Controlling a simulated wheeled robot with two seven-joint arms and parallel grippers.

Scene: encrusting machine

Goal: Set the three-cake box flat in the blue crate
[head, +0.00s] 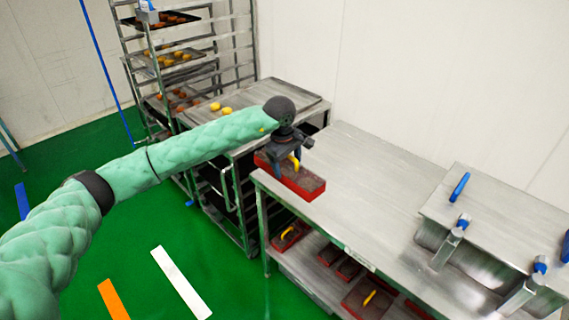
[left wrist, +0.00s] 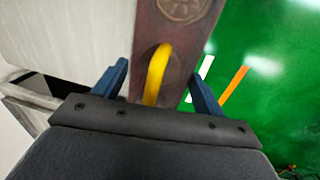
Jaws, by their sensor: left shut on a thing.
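The three-cake box (head: 305,186) is a long red box with a dark top and a yellow handle, at the left end of the steel table. My left gripper (head: 288,153) is above it and shut on it. In the left wrist view the box (left wrist: 180,45) shows a brown-red top with a round cake pattern, and the yellow handle (left wrist: 157,72) stands between the blue fingers (left wrist: 163,88). I cannot tell whether the box touches the table. The blue crate is not in view. My right gripper is not in view.
The steel table (head: 365,185) has a wide bare top. Machine parts with blue handles (head: 460,187) stand at its right. More red boxes (head: 368,298) lie on the lower shelf. A rack with trays (head: 175,60) and a trolley (head: 300,92) stand behind.

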